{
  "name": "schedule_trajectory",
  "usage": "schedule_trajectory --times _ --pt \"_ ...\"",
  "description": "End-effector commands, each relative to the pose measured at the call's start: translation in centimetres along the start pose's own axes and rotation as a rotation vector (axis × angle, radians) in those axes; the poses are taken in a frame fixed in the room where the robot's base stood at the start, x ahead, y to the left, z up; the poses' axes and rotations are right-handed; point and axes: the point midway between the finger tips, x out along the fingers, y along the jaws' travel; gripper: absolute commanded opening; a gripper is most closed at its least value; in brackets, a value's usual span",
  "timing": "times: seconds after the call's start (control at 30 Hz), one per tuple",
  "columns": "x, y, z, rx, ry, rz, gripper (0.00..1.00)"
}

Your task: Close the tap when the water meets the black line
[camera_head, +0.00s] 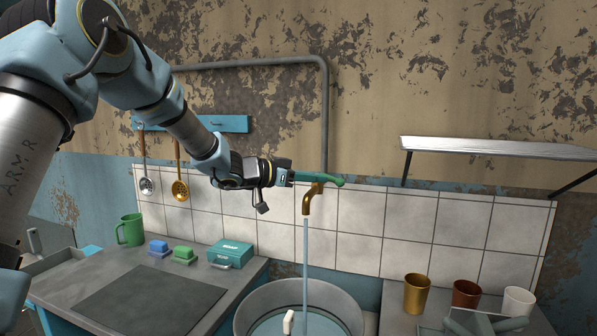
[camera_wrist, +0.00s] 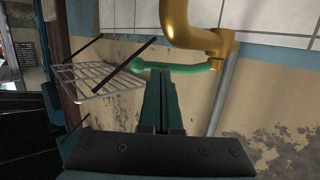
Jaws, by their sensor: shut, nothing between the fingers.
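The brass tap (camera_head: 311,197) is on the tiled wall, with a green lever handle (camera_head: 330,180) on top. A stream of water (camera_head: 305,250) falls from its spout into a large round grey basin (camera_head: 350,305). Water (camera_head: 315,326) shows low inside the basin. My gripper (camera_head: 297,177) is shut and empty, beside the tap handle. In the wrist view, the gripper fingertips (camera_wrist: 163,74) are at the green handle (camera_wrist: 190,68); whether they touch cannot be told. The brass tap (camera_wrist: 195,35) rises above them there.
A small white piece (camera_head: 288,322) shows in the basin. Gold (camera_head: 417,294), brown (camera_head: 466,294) and white (camera_head: 518,301) cups stand on the right counter. A metal shelf (camera_head: 490,148) juts out above. A green mug (camera_head: 131,230) and teal box (camera_head: 231,252) stand left.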

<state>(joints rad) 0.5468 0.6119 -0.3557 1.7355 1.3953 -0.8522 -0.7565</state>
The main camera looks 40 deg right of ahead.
Motion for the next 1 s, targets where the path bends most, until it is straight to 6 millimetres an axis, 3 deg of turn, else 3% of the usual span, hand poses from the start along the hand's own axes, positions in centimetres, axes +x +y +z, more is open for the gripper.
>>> schedule_trajectory --times 0.2,0.6,1.0 --pt "1.3 0.0 -0.1 -0.001 0.0 -0.001 0.0" --pt "1.5 0.1 0.1 -0.001 0.001 -0.012 0.0" --pt "3.6 0.8 0.3 -0.043 0.002 -0.242 0.0"
